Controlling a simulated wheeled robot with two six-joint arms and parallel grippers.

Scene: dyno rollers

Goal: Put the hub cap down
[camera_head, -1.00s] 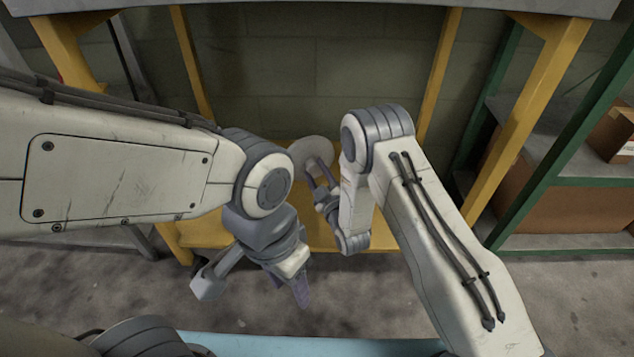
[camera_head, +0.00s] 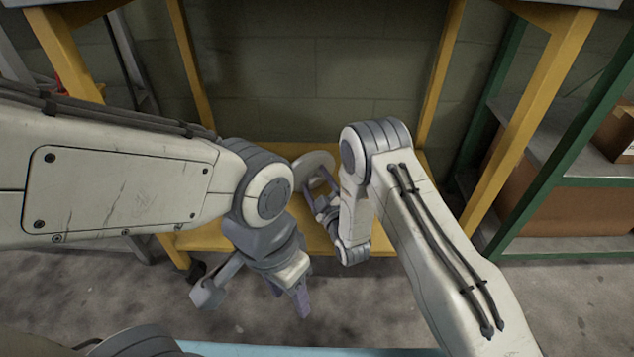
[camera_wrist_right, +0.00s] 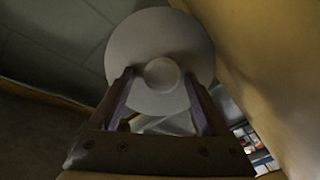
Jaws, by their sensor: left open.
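The hub cap (camera_head: 313,167) is a pale round disc above the yellow lower shelf (camera_head: 210,238); I cannot tell whether it touches the shelf. My right gripper (camera_head: 320,176) is at the disc. In the right wrist view the hub cap (camera_wrist_right: 150,42) fills the upper middle, its flat face towards the camera.
Yellow posts (camera_head: 530,110) flank the bay on both sides, with a grey top (camera_head: 320,3) above. A green-framed rack (camera_head: 555,165) with cardboard boxes (camera_head: 575,205) stands at the right. The lower shelf is bare in the visible parts.

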